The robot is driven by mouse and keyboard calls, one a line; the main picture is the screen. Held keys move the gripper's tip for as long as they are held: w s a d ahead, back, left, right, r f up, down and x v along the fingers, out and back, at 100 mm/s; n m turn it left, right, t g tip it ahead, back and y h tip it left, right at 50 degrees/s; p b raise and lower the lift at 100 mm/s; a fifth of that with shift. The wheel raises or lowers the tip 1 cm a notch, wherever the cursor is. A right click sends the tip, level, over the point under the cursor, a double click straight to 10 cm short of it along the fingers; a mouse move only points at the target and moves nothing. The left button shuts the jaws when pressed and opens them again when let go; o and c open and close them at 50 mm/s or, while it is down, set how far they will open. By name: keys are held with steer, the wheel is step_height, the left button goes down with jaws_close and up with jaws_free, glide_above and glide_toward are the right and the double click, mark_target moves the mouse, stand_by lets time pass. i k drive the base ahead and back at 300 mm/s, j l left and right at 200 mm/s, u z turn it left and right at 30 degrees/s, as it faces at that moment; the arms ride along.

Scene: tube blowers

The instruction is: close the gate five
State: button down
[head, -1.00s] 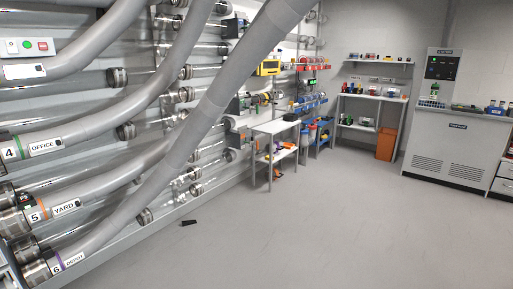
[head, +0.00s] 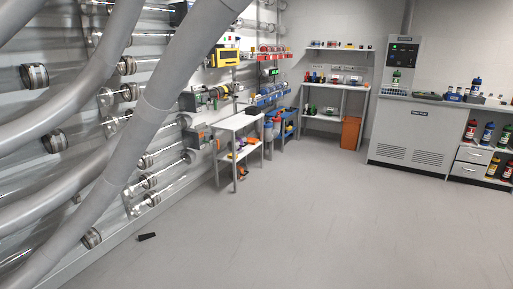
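Thick grey tubes (head: 170,90) curve across the left side of the head view, in front of the grey wall. No numbered label shows on them now, so I cannot tell which one belongs to gate five. Gate five itself is not in view. Clear tube sections with dark ring collars (head: 54,140) run along the wall behind the grey tubes. My gripper is not in view.
A small white table (head: 238,123) stands by the wall, with a shelf bench (head: 337,86) and an orange bin (head: 351,133) beyond. A grey cabinet (head: 410,145) stands at the back right. A small black object (head: 147,237) lies on the otherwise clear floor (head: 310,220).

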mark_target(211, 142)
steer(key=i+z, duration=0.1)
steer(key=i, duration=0.6)
steer(key=i+z, duration=0.1)
steer(key=i, duration=0.55)
steer(key=i+j+z, duration=0.1)
steer(key=i, duration=0.6)
steer(key=i+u, duration=0.1)
steer(key=i, duration=0.55)
steer(key=i+l+u, duration=0.15)
steer(key=i, duration=0.5)
steer(key=i+l+u, duration=0.1)
steer(key=i, duration=0.55)
steer(key=i+u, duration=0.45)
steer(key=i, duration=1.05)
steer(key=l, duration=0.05)
